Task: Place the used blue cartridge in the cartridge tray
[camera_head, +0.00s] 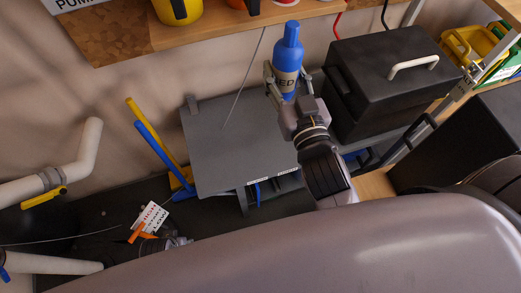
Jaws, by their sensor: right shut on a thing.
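The blue cartridge (289,50) is a bottle shape with a narrow neck and a tan label ending in "ED". My right gripper (284,84) is shut on its lower part and holds it upright above the back right of a grey box. This grey box (228,140) has a flat top and openings with small white labels along its near side. Something blue shows inside an opening. I cannot tell for sure whether this box is the cartridge tray. A grey metallic part at lower left (176,242) may be my left gripper; its fingers are not clear.
A black case (385,75) with a pale handle stands right of the cartridge. A wooden shelf (200,28) with yellow and red items overhangs the back. Yellow and blue levers (158,150) rise left of the grey box. White pipes (75,160) are at far left.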

